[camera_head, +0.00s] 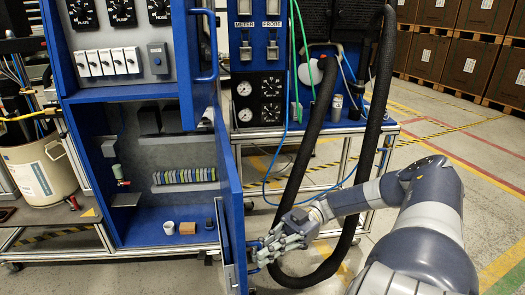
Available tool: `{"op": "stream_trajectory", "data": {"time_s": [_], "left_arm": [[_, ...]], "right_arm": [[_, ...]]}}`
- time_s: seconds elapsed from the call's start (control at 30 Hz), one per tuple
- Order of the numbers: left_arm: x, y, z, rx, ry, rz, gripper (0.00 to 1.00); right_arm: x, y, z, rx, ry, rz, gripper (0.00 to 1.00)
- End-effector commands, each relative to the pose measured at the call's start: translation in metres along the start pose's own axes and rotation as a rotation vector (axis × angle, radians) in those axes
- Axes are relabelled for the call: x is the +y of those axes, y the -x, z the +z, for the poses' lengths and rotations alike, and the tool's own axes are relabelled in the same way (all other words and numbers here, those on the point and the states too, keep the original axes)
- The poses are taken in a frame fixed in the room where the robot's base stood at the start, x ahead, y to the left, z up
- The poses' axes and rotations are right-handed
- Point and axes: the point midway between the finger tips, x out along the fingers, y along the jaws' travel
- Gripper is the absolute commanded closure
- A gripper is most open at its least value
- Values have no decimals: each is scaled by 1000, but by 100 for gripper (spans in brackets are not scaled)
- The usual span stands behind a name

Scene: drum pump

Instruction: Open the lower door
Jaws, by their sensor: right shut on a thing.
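The lower door (231,190) is a blue panel hinged on the right side of the blue cabinet (112,215). It stands swung out toward me and shows nearly edge-on, so the lower compartment is open to view. My right gripper (265,252) is at the near, lower end of the door, on its right side, shut on the door's handle. The fingers mostly hide the handle. My left gripper is not in view.
A thick black hose (302,165) hangs close behind my right gripper. A beige bucket (38,170) stands at left. Open floor lies at right.

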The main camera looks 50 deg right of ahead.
Motion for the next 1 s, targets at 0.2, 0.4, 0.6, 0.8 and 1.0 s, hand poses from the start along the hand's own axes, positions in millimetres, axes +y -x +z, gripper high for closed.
{"op": "stream_trajectory", "data": {"time_s": [0.2, 0.4, 0.6, 0.8, 1.0], "left_arm": [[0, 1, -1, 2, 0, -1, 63], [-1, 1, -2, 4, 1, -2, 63], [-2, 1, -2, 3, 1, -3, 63], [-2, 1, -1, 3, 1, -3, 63], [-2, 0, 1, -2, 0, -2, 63]], "right_arm": [[2, 2, -1, -1, 1, 5, 100], [3, 2, -1, -2, 2, 7, 100], [4, 2, -1, -3, 3, 9, 86], [3, 2, -1, -2, 3, 6, 72], [2, 2, 0, -1, 2, 5, 72]]}}
